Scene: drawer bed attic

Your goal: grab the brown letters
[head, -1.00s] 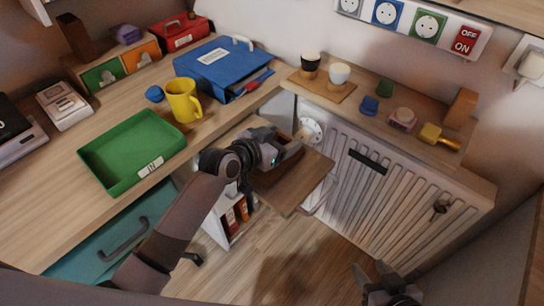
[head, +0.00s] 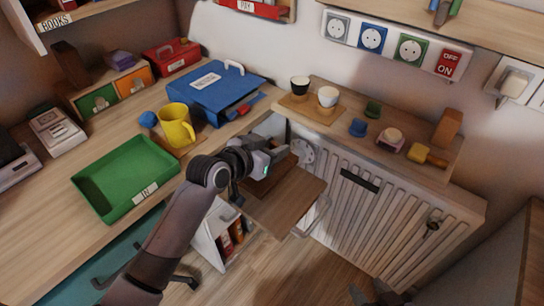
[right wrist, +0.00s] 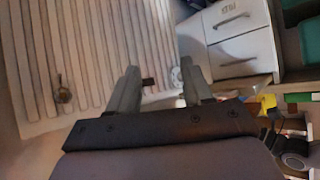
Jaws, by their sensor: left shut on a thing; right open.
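My left gripper (head: 268,162) is over a brown wooden board (head: 285,203) between the desk and the radiator. It is shut on a dark brown piece (head: 283,166), largely hidden by the gripper, so its shape cannot be told. A dark brown upright block (head: 66,56) stands at the back left of the desk, and a lighter brown block (head: 447,127) stands on the right shelf. I cannot tell whether these are letters. My right gripper (head: 378,290) is low at the bottom of the head view. In the right wrist view it is open and empty (right wrist: 158,88), facing the radiator.
A green tray (head: 127,205), yellow mug (head: 176,125) and blue binder (head: 215,90) are on the desk. Cups and small coloured items stand on the shelf over the radiator (head: 370,225). A small white cabinet (head: 212,235) stands below the board. Wooden floor shows below.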

